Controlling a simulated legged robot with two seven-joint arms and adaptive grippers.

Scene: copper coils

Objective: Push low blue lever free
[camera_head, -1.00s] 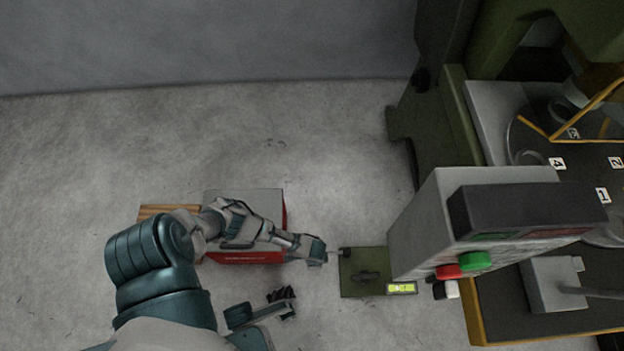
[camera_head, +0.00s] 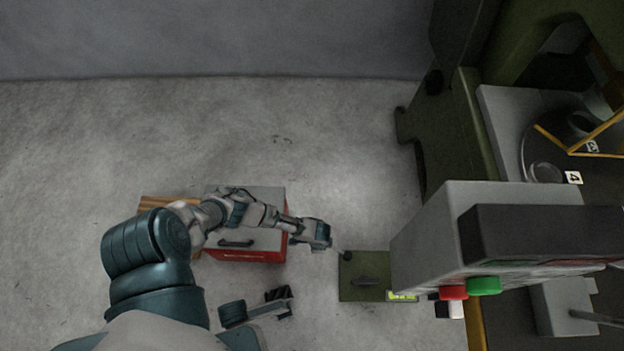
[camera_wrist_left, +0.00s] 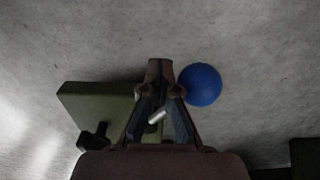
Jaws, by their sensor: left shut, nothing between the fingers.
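The blue lever ends in a round blue ball knob (camera_wrist_left: 200,84), clear in the left wrist view just right of my gripper tips. A short silver rod (camera_wrist_left: 157,116) shows between my fingers. In the head view the knob (camera_head: 347,256) looks dark and sits at the upper left corner of a low green box (camera_head: 365,275). My left gripper (camera_head: 322,236) is shut and empty, just above and left of the knob; its fingers (camera_wrist_left: 160,80) also show in the wrist view, close beside the ball. I cannot tell if they touch.
A grey control box (camera_head: 500,235) with red and green buttons stands right of the green box. Behind it is a green machine (camera_head: 455,140). A red and grey toolbox (camera_head: 265,257) lies under my left forearm. The concrete floor above is clear.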

